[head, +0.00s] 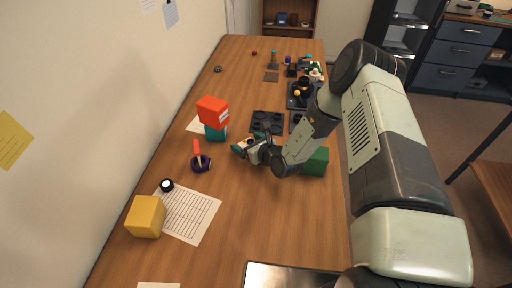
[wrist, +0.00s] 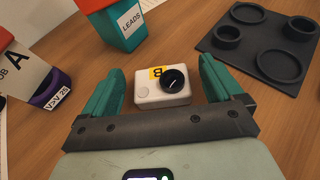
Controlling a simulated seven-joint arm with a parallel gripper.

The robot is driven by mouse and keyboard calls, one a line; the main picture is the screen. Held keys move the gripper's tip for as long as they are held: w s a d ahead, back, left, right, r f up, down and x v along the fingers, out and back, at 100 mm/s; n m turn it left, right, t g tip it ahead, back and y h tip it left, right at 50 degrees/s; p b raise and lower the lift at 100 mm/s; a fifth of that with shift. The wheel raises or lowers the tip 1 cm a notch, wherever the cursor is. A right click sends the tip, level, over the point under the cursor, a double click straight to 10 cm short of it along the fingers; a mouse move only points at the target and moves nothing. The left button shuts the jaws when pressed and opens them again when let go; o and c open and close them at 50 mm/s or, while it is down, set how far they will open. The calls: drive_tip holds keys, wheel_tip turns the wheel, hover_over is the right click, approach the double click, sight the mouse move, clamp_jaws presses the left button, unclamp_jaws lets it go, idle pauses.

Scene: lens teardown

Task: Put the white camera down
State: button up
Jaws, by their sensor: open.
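The white camera (wrist: 161,87) is a small white box with a dark round lens and a yellow label with a dark letter. In the wrist view it sits on the wooden table between the two teal fingers of my gripper (wrist: 160,85). The fingers are open, with a visible gap on each side of the camera. In the head view my gripper (head: 243,151) is low over the middle of the table, and the camera is mostly hidden there.
A black tray with round wells (wrist: 262,42) lies at the right. A green block (head: 316,161) is beside my arm.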

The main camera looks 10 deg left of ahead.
drive_tip(key=v, duration=1.1)
drive_tip(key=shift+s+d+r, duration=0.1)
drive_tip(key=shift+s+d, duration=0.05)
drive_tip(key=s+a+r+n+g+y, duration=0.2)
drive_tip(key=s+r+n+g, duration=0.2)
drive_tip(key=r+n, duration=0.6)
drive_tip(key=s+a+r+n+g+y, duration=0.2)
drive_tip(key=s+r+n+g, duration=0.25)
drive_tip(key=r, duration=1.05)
drive_tip(key=s+d+r+n+t+h, duration=0.4)
drive_tip(key=s+d+r+n+h, duration=0.9)
drive_tip(key=s+d+r, duration=0.2)
drive_tip(key=s+d, duration=0.2)
drive_tip(key=d, duration=0.2)
drive_tip(key=shift+s+h, duration=0.3)
drive_tip(key=shift+d+t, duration=0.1)
drive_tip(key=shift+t, duration=0.15)
